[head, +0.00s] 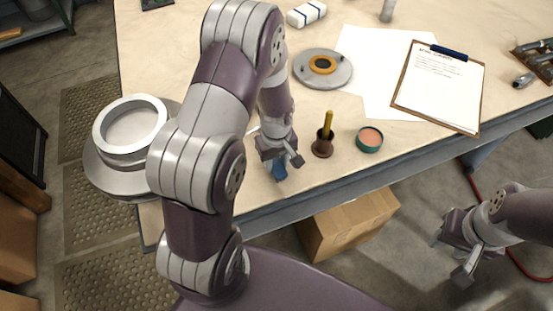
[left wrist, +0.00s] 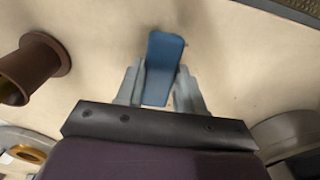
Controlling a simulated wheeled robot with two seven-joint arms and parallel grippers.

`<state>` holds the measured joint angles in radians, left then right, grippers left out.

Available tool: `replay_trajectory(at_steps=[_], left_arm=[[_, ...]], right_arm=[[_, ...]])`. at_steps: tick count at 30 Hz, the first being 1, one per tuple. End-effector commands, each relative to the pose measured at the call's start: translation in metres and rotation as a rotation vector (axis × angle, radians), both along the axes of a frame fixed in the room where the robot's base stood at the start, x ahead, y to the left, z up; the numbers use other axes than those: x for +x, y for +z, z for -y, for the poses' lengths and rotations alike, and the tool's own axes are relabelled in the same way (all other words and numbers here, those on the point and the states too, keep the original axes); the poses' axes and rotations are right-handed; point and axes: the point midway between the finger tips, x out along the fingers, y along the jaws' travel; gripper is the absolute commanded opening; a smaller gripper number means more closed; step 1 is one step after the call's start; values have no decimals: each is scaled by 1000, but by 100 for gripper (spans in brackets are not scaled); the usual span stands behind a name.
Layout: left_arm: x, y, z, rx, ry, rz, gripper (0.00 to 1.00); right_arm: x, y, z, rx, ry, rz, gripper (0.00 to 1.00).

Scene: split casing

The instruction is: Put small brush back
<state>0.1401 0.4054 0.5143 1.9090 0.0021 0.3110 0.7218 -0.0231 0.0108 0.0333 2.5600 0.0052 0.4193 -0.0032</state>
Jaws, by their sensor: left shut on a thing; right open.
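My left gripper (head: 287,162) is shut on a flat blue piece (head: 278,170) near the table's front edge. In the left wrist view, the blue piece (left wrist: 164,52) sits between the two fingers (left wrist: 160,72); I cannot tell whether it is part of a brush. A yellow-handled tool (head: 327,122), possibly a brush, stands upright in a brown flared holder (head: 322,149) just right of the left gripper. The holder also shows at the left of the wrist view (left wrist: 32,68). My right gripper (head: 451,256) is open and empty, off the table at lower right.
A teal tin with pink contents (head: 369,139) stands right of the holder. A round grey cover (head: 322,69) lies behind it, beside paper and a clipboard (head: 438,87). A large ringed casing (head: 131,127) is at left. A cardboard box (head: 347,222) stands below the table edge.

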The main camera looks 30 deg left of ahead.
Motion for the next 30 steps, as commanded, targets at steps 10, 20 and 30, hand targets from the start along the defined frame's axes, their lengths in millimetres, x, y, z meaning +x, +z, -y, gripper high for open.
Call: replay_trajectory(at_steps=[10, 20, 30], left_arm=[[0, -2, 0, 0, 0, 0, 63], [1, 18, 0, 0, 0, 4, 63], [1, 103, 0, 0, 0, 4, 63]], right_arm=[[0, -1, 0, 0, 0, 0, 43], [0, 1, 0, 0, 0, 0, 43], [0, 2, 0, 0, 0, 0, 43]])
